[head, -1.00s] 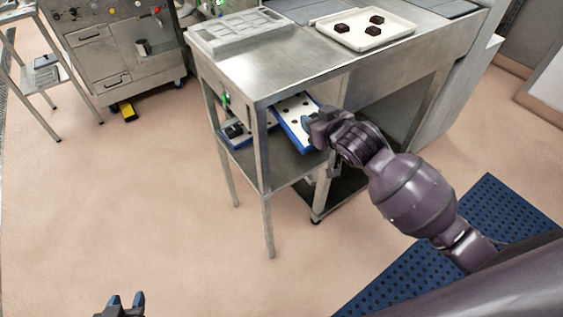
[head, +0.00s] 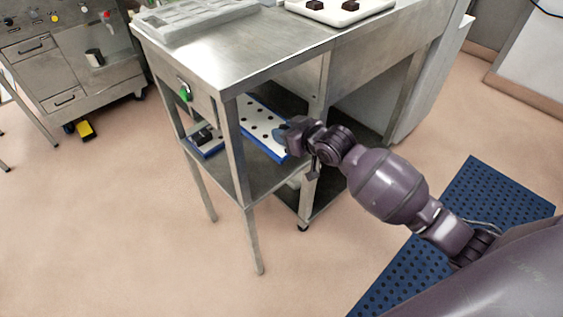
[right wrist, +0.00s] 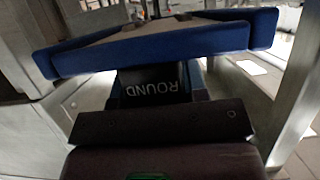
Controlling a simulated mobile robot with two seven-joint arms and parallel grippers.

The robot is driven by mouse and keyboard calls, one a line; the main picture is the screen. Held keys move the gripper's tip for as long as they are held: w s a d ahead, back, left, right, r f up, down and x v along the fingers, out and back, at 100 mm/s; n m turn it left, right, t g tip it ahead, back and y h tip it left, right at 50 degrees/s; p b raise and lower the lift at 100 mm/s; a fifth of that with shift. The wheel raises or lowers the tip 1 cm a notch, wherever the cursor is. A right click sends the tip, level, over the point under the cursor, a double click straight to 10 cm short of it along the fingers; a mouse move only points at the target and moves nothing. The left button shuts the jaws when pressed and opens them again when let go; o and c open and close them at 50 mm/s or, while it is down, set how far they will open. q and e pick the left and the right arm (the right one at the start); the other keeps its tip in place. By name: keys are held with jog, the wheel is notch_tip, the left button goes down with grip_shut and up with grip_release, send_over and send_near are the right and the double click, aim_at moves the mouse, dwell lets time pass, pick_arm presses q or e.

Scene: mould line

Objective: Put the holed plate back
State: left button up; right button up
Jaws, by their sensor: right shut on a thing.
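The holed plate (head: 260,126) is white with dark round holes and a blue edge. It is in the space between the steel bench's top and its lower shelf (head: 262,181). My right gripper (head: 286,138) is shut on its near right end. In the right wrist view the plate (right wrist: 160,45) shows edge-on, its blue rim across the picture. A dark tab reading "ROUND" (right wrist: 157,87) shows below it, between plate and gripper. I cannot tell whether the plate touches the shelf. My left gripper is out of view.
Another blue-edged item with a dark block on it (head: 205,139) lies at the shelf's left. Bench legs (head: 236,150) stand close to the plate. A grey mould (head: 195,18) and a white tray (head: 340,13) with dark pieces sit on top.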

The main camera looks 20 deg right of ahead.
notch_tip(320, 180, down, 6)
jog(key=shift+r+b, duration=0.15)
jog(key=shift+b, duration=0.5)
notch_tip(320, 180, down, 6)
jog(key=shift+s+b, duration=0.1)
jog(key=shift+b, duration=0.85)
jog(key=shift+f, duration=0.3)
jog(key=shift+r, duration=0.2)
jog(key=shift+f, duration=0.3)
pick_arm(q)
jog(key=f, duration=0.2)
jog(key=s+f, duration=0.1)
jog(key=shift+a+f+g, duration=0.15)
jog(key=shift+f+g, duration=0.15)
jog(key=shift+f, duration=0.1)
pick_arm(e)
jog(key=o, duration=1.2)
